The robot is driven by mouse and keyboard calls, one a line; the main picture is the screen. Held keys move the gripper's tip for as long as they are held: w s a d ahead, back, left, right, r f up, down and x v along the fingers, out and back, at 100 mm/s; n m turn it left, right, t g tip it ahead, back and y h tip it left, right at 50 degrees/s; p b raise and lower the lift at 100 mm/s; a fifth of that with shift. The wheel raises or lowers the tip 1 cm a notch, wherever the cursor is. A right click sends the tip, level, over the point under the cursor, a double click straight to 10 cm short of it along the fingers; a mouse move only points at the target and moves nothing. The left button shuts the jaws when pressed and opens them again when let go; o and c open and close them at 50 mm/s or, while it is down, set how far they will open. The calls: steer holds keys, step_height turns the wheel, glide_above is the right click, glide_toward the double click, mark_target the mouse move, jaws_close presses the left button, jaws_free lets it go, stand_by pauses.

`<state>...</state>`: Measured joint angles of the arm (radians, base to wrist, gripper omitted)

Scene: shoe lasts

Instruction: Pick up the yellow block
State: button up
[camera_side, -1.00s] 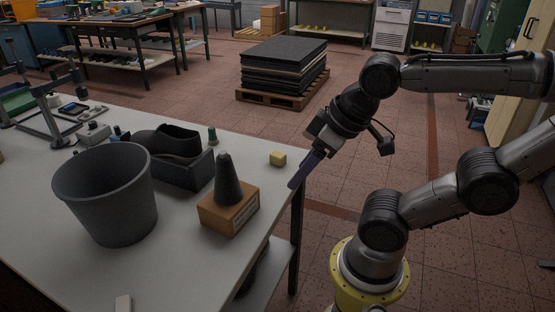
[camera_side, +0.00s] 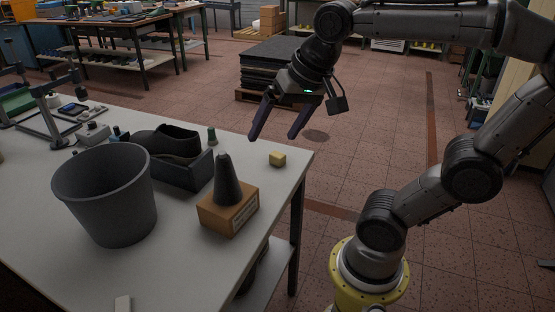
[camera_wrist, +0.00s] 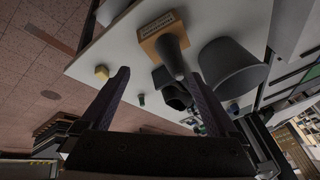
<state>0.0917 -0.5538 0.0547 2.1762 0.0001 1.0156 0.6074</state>
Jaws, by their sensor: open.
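The yellow block (camera_side: 278,159) is a small cube on the white table near its far right corner in the side view. It also shows in the wrist view (camera_wrist: 101,72), to the left of the left finger. My gripper (camera_side: 272,138) is open and empty, with its two dark purple fingers spread and pointing down. It hangs above the level of the table, clear of the block. In the wrist view both fingers of my gripper (camera_wrist: 162,78) are apart with nothing between them touching.
A wooden block with a dark cone (camera_side: 228,180) stands close to the yellow block. A grey bin (camera_side: 105,195) and a dark tray with a shoe last (camera_side: 190,172) are further left. A small green-grey bottle (camera_side: 212,136) stands behind. The table (camera_side: 262,190) is bare around the yellow block.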

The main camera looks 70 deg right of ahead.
steer(key=w+d+m+g, duration=0.2)
steer(key=w+d+m, duration=0.4)
steer(key=w+d, duration=0.25)
steer(key=m+g, duration=0.3)
steer(key=m, duration=0.4)
glide_above(277, 154)
step_height(277, 154, down, 13)
steer(key=f, duration=0.7)
steer(key=shift+s+a+f, duration=0.15)
steer(key=shift+a+f, duration=0.05)
steer(key=shift+d+f, duration=0.2)
steer(key=shift+f, duration=2.55)
steer(key=c, duration=1.5)
steer(key=shift+o, duration=0.2)
steer(key=shift+r, duration=0.15)
